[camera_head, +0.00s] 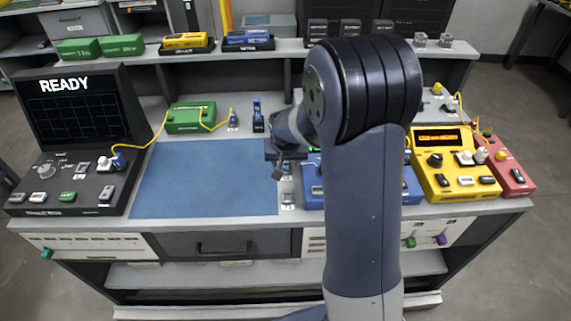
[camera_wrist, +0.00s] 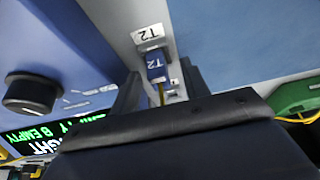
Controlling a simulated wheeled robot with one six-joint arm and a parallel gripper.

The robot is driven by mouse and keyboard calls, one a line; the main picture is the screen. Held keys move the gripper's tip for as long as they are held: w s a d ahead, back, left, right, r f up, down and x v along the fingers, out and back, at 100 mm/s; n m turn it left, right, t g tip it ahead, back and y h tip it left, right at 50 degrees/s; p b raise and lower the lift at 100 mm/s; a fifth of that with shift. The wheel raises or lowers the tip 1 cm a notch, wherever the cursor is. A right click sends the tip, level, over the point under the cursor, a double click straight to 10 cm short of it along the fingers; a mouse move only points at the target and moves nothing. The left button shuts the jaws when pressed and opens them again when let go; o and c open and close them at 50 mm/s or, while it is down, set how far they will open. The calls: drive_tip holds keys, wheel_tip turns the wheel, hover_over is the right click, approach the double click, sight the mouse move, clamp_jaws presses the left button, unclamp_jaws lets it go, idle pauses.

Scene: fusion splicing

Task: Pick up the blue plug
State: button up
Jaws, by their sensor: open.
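The blue plug (camera_wrist: 156,67), marked T2, stands on the pale strip between the blue mat and the blue device, with a yellow cable at it. In the wrist view it shows between the two fingers of my gripper (camera_wrist: 160,88), which are apart with a gap on each side of it. In the head view my gripper (camera_head: 284,164) is low over this strip, and my arm and gripper largely hide the plug there. A white tag (camera_wrist: 149,36) marked T2 lies beside the plug.
The blue mat (camera_head: 205,180) is clear at left. The blue device (camera_head: 312,197) with a knob stands close at right, partly behind my arm. A green box (camera_head: 190,118), another blue connector (camera_head: 258,122) and yellow cables lie behind. A yellow device (camera_head: 455,190) stands farther right.

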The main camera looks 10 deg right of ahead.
drive_tip(key=shift+w+f, duration=0.1)
drive_tip(key=shift+f, duration=0.15)
drive_tip(key=shift+c, duration=0.2)
clamp_jaws()
